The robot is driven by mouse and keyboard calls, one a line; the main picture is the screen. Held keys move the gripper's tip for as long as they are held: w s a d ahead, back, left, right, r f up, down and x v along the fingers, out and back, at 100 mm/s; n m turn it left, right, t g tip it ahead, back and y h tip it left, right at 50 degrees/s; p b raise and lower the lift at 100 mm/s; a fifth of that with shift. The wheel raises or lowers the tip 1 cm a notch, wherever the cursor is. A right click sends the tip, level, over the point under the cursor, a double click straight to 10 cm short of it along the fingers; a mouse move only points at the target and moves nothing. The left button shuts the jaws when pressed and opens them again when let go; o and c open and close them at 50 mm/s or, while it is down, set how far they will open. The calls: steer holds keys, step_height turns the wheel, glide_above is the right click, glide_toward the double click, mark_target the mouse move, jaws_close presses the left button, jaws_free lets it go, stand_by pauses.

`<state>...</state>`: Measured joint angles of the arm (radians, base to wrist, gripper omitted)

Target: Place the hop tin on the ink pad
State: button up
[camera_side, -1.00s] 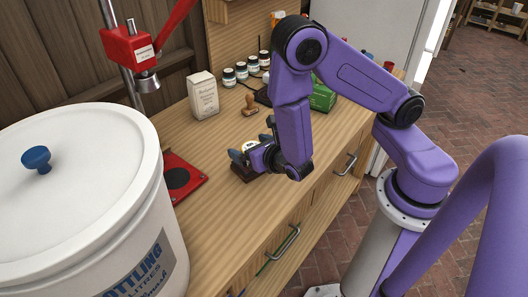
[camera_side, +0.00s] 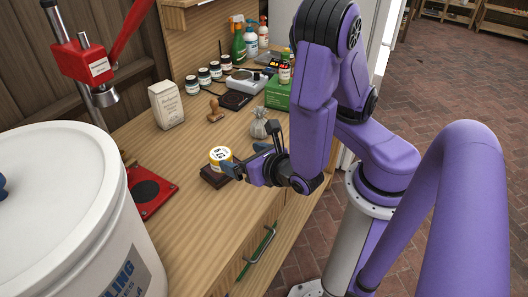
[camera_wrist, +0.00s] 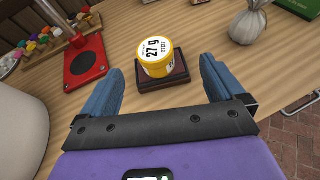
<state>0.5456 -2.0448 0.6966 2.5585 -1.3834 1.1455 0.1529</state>
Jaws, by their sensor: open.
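The hop tin (camera_side: 220,153), a yellow round tin with a white lid marked 27 g, stands upright on a dark brown, low block that looks like the ink pad (camera_side: 214,179). In the wrist view the tin (camera_wrist: 156,56) rests within the edges of the pad (camera_wrist: 178,77), with a dark rim showing around it. My gripper (camera_wrist: 163,78) is open and empty. Its blue fingers lie to the left and right of the pad's near side in the wrist view, apart from the tin. In the side view my gripper (camera_side: 244,164) is right of the tin.
A grey tied sack (camera_side: 258,129) stands behind my gripper. A red press base (camera_side: 147,190) is to the left, near a big white bucket (camera_side: 80,200). A stamp (camera_side: 215,110), a white carton (camera_side: 166,104) and a green box (camera_side: 277,93) stand farther back. The front bench top is clear.

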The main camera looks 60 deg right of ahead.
steer(key=s+d+r+m+g+h, duration=0.3)
steer(key=d+m+g, duration=0.15)
steer(key=m, duration=0.25)
steer(key=s+a+r+m+g+y, duration=0.2)
steer(key=s+r+m+g+y, duration=0.4)
steer(key=s+m, duration=0.5)
steer(key=shift+r+m+g+y, duration=0.15)
steer(key=shift+m+g+y, duration=0.65)
steer(key=shift+g, duration=0.25)
